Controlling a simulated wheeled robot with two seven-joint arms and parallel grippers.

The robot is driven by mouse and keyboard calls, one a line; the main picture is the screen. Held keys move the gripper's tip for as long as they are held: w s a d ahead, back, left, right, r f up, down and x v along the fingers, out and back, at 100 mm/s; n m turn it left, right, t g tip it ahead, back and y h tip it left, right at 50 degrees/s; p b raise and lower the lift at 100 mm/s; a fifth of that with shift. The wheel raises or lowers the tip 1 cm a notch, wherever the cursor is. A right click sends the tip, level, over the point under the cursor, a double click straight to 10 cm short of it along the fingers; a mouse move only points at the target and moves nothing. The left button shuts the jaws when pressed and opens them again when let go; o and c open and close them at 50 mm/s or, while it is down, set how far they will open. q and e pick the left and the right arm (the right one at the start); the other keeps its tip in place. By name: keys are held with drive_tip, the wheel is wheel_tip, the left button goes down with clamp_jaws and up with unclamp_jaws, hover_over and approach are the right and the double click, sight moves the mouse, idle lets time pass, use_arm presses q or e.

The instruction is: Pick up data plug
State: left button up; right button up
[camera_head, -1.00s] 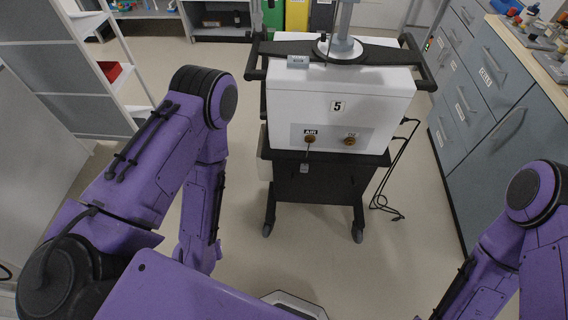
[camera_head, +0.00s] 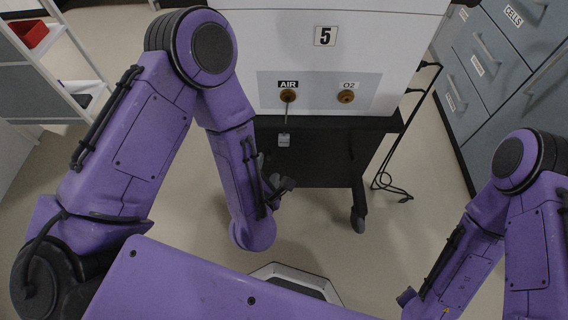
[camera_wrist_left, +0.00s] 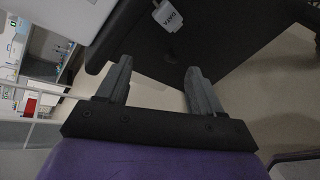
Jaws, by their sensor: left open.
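The data plug (camera_head: 284,140) is a small pale block hanging on a thin cord below the AIR port of the ventilator (camera_head: 325,60). My left gripper (camera_head: 284,184) is below the plug in the head view, partly hidden by my forearm. In the left wrist view its two dark fingers (camera_wrist_left: 160,68) are apart with nothing between them, and the plug lies beyond their tips. My right arm shows at the right, but its gripper is not visible.
The cart's dark lower part (camera_head: 312,160) stands behind the plug. Black cables (camera_head: 386,165) hang at its right side. Blue-grey drawers (camera_head: 480,75) are at the right and a white shelf (camera_head: 60,75) at the left. Open floor lies between.

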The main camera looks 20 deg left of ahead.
sight(284, 143)
use_arm(q)
drive_tip(key=w+d+f+n+t+y+b, duration=0.1)
drive_tip(key=w+d+f+n+t+b, duration=0.2)
drive_tip(key=n+b, duration=0.55)
drive_tip(key=w+n, duration=0.1)
drive_tip(key=w, duration=0.2)
drive_tip(key=w+a+f+n, duration=0.1)
drive_tip(key=w, duration=0.1)
drive_tip(key=w+a+n, duration=0.1)
drive_tip(key=w, duration=0.2)
drive_tip(key=shift+w+f+b, duration=0.15)
drive_tip(key=shift+w+b, duration=0.15)
clamp_jaws()
use_arm(e)
wheel_tip(284, 143, down, 13)
use_arm(q)
drive_tip(key=shift+d, duration=0.1)
